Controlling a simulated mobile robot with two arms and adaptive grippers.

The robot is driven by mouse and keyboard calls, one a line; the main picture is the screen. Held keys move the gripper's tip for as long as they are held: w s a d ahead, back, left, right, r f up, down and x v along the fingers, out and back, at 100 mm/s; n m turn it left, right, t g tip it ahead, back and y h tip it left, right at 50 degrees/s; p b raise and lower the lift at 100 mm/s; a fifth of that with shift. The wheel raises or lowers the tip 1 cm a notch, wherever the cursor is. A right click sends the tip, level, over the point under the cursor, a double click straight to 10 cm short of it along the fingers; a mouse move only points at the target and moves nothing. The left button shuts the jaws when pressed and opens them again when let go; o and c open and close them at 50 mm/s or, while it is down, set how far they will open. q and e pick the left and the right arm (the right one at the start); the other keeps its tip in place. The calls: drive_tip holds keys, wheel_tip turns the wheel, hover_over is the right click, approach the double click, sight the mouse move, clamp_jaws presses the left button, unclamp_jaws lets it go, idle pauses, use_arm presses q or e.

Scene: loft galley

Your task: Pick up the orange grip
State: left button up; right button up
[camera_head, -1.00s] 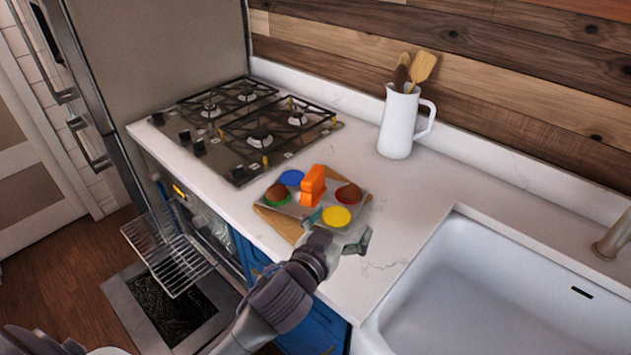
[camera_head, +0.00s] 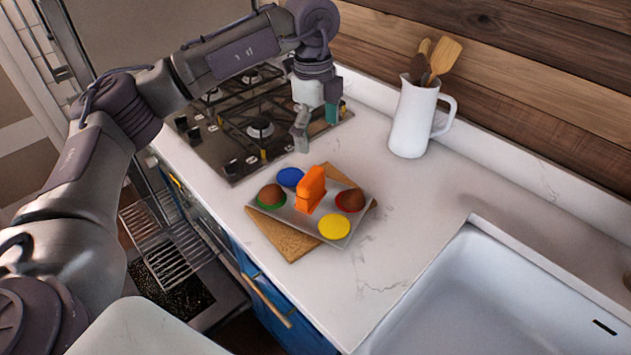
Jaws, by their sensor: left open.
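The orange grip (camera_head: 312,188) is a blocky orange piece standing upright at the middle of a grey tray (camera_head: 301,222). Around it on the tray are a blue disc (camera_head: 290,177), a yellow disc (camera_head: 334,226), a brown round piece on a green disc (camera_head: 271,194) and a brown round piece on a red disc (camera_head: 350,200). My left gripper (camera_head: 316,128) is open and empty, pointing down above the counter behind the grip, near the stove's right edge. It is apart from the grip. My right gripper is not in view.
The tray rests on a wooden board (camera_head: 284,240) on the white counter. A black stove (camera_head: 240,132) lies behind and left. A white jug with wooden utensils (camera_head: 412,120) stands behind right. A white sink (camera_head: 490,300) is at the right. The oven door is open.

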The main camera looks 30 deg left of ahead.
sight(311, 176)
use_arm(q)
drive_tip(key=shift+n+y, duration=0.3)
drive_tip(key=f, duration=0.2)
drive_tip(key=a+f+p, duration=0.1)
drive_tip(key=f, duration=0.2)
drive_tip(key=f+p, duration=0.1)
drive_tip(key=f, duration=0.1)
drive_tip(key=shift+s+a+f, duration=0.15)
drive_tip(key=shift+a, duration=0.2)
drive_tip(key=shift+s+d+f+p, duration=0.1)
drive_tip(key=shift+f+p, duration=0.4)
drive_tip(key=shift+p, duration=0.05)
wheel_tip(311, 176, down, 4)
drive_tip(key=shift+s+r+p, duration=0.1)
drive_tip(key=shift+r+p, duration=0.05)
drive_tip(key=shift+p, duration=0.75)
drive_tip(key=shift+f, duration=0.4)
drive_tip(key=shift+c, duration=0.2)
drive_tip(key=c, duration=0.9)
drive_tip(key=shift+c, duration=0.2)
